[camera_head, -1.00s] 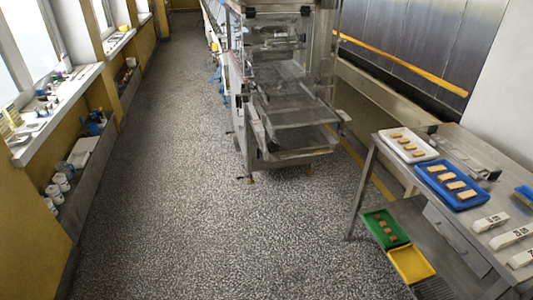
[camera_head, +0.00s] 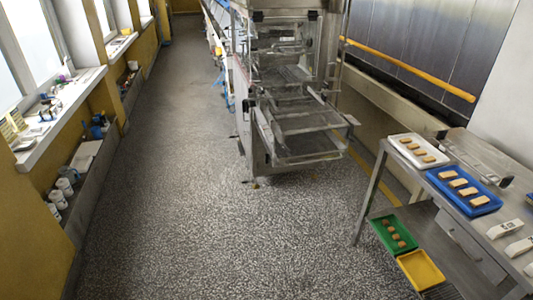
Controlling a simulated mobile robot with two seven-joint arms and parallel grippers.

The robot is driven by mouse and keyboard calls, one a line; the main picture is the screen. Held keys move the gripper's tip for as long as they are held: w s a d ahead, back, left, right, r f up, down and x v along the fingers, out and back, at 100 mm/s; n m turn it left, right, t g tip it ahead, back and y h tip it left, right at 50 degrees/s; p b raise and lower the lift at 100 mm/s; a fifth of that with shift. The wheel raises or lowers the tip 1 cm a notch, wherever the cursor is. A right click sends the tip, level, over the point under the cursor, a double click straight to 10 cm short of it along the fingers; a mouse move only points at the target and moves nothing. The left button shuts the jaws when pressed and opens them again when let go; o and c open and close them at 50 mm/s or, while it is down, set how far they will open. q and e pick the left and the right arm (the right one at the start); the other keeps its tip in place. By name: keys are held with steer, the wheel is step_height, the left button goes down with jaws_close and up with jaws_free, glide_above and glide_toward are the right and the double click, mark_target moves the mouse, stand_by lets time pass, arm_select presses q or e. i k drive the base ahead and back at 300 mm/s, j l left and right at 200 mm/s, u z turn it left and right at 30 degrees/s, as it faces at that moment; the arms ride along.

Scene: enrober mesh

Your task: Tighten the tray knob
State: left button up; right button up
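The steel enrober machine (camera_head: 290,60) stands in the upper middle of the head view. At its near end are stacked mesh and tray sections, with a lower tray (camera_head: 310,148) sticking out toward me. The tray knob is too small to pick out with certainty. Neither of my grippers shows in the view.
A steel table (camera_head: 480,150) at the right holds a white tray (camera_head: 418,162) and a blue tray (camera_head: 491,203) of biscuits. A green tray (camera_head: 376,233) and a yellow tray (camera_head: 420,271) sit on its lower shelf. Speckled floor (camera_head: 200,220) lies clear between the left wall ledge (camera_head: 85,180) and the machine.

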mark_target(268, 158)
steer(key=i+z, duration=0.1)
steer(key=i, duration=1.25)
steer(key=i+j, duration=0.35)
steer(key=j, duration=0.15)
steer(key=i+j, duration=0.45)
steer(key=j, duration=0.75)
steer(key=i+j+z, duration=0.15)
steer(key=j, duration=0.75)
steer(key=k+l, duration=0.05)
